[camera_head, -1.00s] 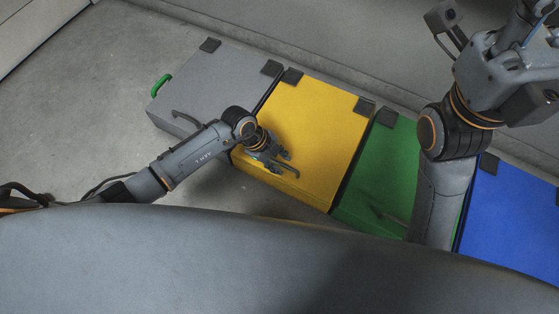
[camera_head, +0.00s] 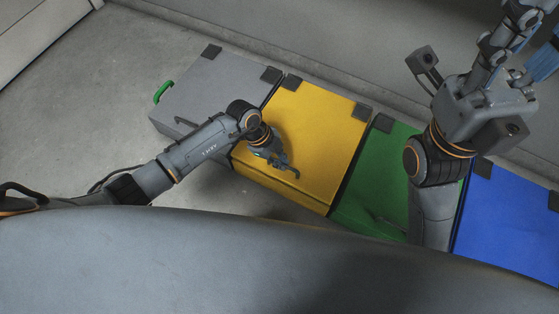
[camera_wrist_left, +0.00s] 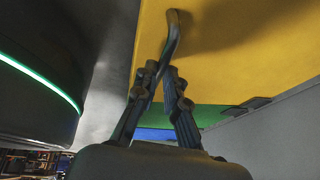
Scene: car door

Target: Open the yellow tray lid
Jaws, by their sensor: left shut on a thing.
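The yellow tray lid (camera_head: 318,120) lies flat and looks closed, between a grey lid and a green one. Its dark bent handle (camera_wrist_left: 173,35) stands out from the yellow face in the left wrist view. My left gripper (camera_head: 283,164) is over the near left part of the yellow lid. In the left wrist view its fingers (camera_wrist_left: 160,80) are shut on the handle, one on each side. My right gripper (camera_head: 517,55) is raised at the upper right, partly cut off by the frame edge, and its fingers are unclear.
The green lid (camera_head: 385,170) and blue lid (camera_head: 510,225) are to the right. Dark hinges line the far edges. A large grey curved panel (camera_head: 250,270) fills the foreground.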

